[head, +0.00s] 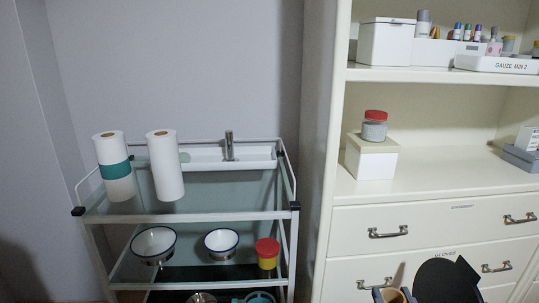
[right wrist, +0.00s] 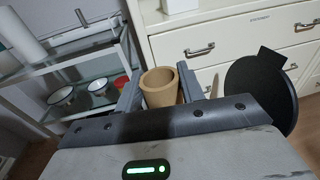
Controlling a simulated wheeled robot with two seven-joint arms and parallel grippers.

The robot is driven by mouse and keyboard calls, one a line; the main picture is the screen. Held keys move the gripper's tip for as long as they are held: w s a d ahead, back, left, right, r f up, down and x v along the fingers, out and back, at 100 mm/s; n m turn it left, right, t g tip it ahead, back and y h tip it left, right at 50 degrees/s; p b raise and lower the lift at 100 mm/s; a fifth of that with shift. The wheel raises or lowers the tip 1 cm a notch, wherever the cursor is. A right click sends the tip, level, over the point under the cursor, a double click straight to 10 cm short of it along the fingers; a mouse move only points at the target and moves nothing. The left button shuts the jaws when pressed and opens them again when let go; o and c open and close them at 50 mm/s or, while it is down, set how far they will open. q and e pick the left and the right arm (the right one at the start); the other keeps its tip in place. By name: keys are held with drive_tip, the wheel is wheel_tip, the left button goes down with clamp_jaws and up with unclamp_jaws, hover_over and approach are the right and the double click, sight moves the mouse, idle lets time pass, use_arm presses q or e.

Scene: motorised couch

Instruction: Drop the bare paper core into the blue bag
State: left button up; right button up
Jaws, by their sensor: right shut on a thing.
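My right gripper (right wrist: 160,90) is shut on the bare paper core (right wrist: 160,86), a hollow tan cardboard tube. In the right wrist view the core's open end shows between the two grey fingers. In the head view only a small tan part of the core (head: 406,294) shows at the bottom edge, in front of the drawers. No blue bag shows in either view. My left gripper is not in view.
A trolley (head: 185,217) stands at left with two white paper rolls (head: 166,165) on top and enamel bowls (head: 154,243) and a red-lidded yellow pot (head: 267,254) below. A cream drawer cabinet (head: 425,216) with boxes and jars stands close in front at right.

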use_arm(q)
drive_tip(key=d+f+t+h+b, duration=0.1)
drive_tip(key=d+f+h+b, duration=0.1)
drive_tip(key=b, duration=0.8)
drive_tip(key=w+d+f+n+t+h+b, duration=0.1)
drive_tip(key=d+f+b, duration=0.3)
drive_tip(key=b, duration=0.6)
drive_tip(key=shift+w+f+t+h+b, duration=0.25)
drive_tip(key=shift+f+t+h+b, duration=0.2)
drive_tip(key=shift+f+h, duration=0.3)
use_arm(e)
drive_tip(key=w+d+f+m+h, duration=0.1)
drive_tip(key=w+d+f, duration=0.3)
drive_tip(key=f, duration=0.5)
drive_tip(key=w+d+f+m+h, duration=0.1)
drive_tip(key=w+d+f, duration=0.3)
drive_tip(key=f, duration=0.5)
drive_tip(key=w+d+f+m+h, duration=0.1)
drive_tip(key=w+d+f, duration=0.3)
drive_tip(key=f, duration=0.4)
drive_tip(key=shift+w+d+f+g+h, duration=0.15)
drive_tip(key=shift+d+f+g+h, duration=0.3)
drive_tip(key=shift+h, duration=0.15)
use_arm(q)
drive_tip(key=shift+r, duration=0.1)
